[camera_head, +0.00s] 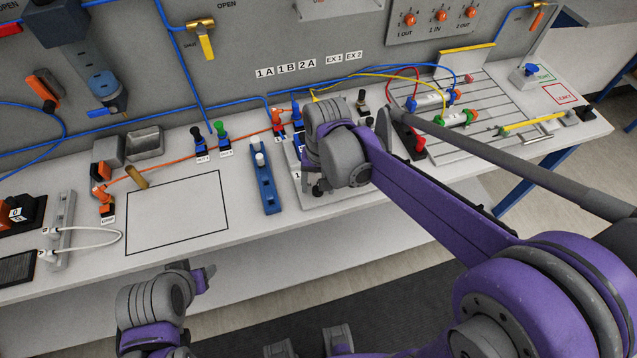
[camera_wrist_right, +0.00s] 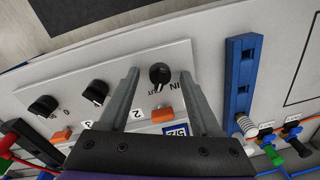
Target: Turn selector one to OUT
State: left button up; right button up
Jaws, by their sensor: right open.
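In the right wrist view, a black selector knob (camera_wrist_right: 159,74) stands on a light panel (camera_wrist_right: 75,75), with OUT and IN printed beside it. It is the knob nearest the blue rail. My right gripper (camera_wrist_right: 160,76) is open, and the knob appears between its fingertips; contact cannot be told. Which label the knob points to is unclear. In the head view, my right wrist and forearm hide most of this panel (camera_head: 335,200). My left gripper (camera_head: 205,277) is in front of the bench, away from the panel; its jaw opening is unclear.
Two more black knobs (camera_wrist_right: 95,92) (camera_wrist_right: 43,106) stand along the panel. A blue slotted rail (camera_head: 268,190) stands beside it. Hoses and valve fittings (camera_head: 222,132) lie behind. An outlined rectangle (camera_head: 176,216) on the bench is empty. Orange regulators (camera_head: 441,15) sit on the wall.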

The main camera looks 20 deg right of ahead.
notch_tip(320, 180, up, 11)
jog(key=shift+d+p, duration=0.35)
jog(key=shift+p, duration=0.05)
jog(key=shift+s+f, duration=0.15)
dwell(0.4)
